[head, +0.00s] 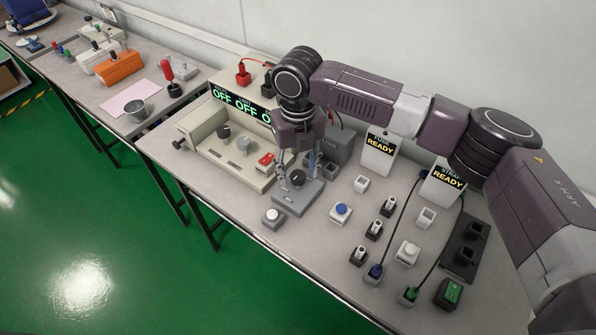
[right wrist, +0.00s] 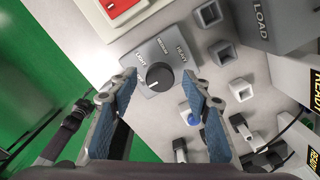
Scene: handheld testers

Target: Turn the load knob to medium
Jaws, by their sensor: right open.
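The load knob (right wrist: 159,76) is a round black dial on a grey box (right wrist: 180,42), with LIGHT, MEDIUM and HEAVY printed around it. In the head view the knob (head: 298,177) is on the low grey box in front of the beige tester. My right gripper (right wrist: 159,92) is open, with one blue-padded finger on each side of the knob and a gap to it on both sides. In the head view the right gripper (head: 299,166) hangs over the box. I cannot tell which label the knob points to.
The beige tester (head: 215,150) with a red switch (head: 266,160) stands left of the knob box. A grey LOAD unit (head: 340,145) is behind it. A white button (head: 273,217) sits in front. Sockets, plugs and a blue button (head: 341,210) are to the right.

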